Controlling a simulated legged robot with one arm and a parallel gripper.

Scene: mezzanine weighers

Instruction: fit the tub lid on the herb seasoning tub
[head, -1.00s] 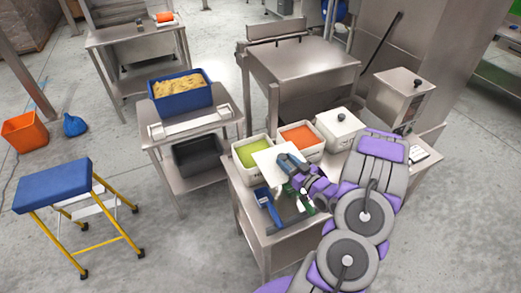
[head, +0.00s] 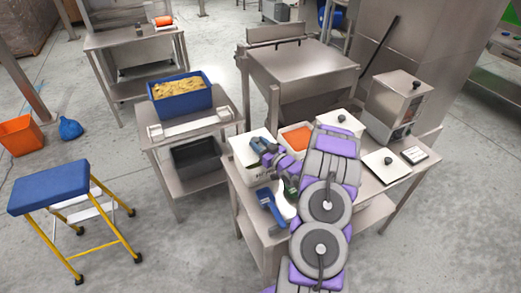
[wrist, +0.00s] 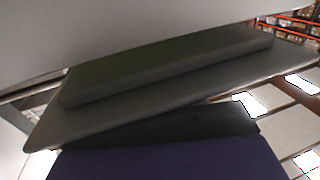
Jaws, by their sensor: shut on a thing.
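The white tub lid (head: 246,139) is in my gripper (head: 259,147), which is shut on it. In the head view the lid lies over the mouth of the left white tub (head: 247,173), and no green filling shows there now. I cannot tell whether the lid is seated or just above the rim. My gripper is over the right part of this tub and hides some of it. The wrist view is filled by close grey and dark surfaces, and the tub rim cannot be made out there.
A tub with orange filling (head: 296,138) stands just right. Behind my arm is a lidded tub (head: 341,121). A loose square lid (head: 386,165) and a small scale (head: 414,155) lie on the right of the steel table. A blue scoop (head: 270,206) lies at the front left.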

